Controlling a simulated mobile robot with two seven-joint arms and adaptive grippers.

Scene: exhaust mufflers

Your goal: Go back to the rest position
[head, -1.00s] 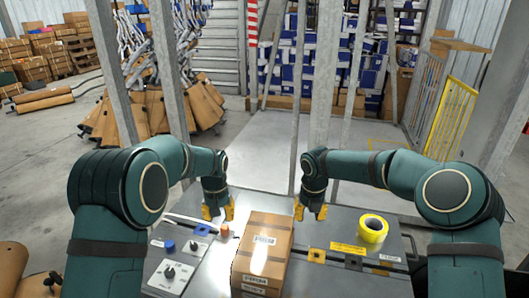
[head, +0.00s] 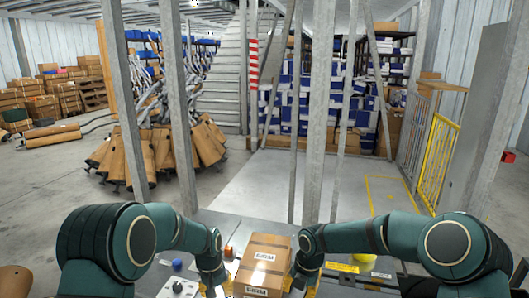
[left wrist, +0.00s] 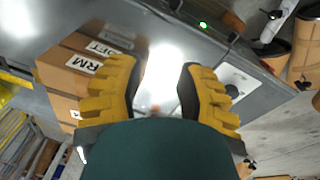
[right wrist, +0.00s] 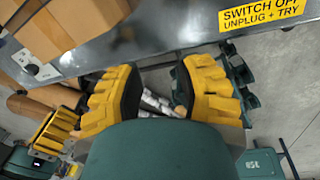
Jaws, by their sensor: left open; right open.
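My left gripper (head: 217,291) is open and empty in the head view, low at the bottom edge, left of a cardboard box (head: 265,262). In the left wrist view its yellow fingers (left wrist: 160,92) are spread apart above the grey worktop, with the box (left wrist: 68,68) beside them. My right gripper (head: 301,288) is right of the box in the head view, partly cut off by the bottom edge. In the right wrist view its yellow fingers (right wrist: 157,92) are spread with nothing between them, near the worktop's edge.
Brown mufflers (head: 165,150), blue-and-white boxes (head: 300,100) and a yellow barrier (head: 440,165) are farther back.

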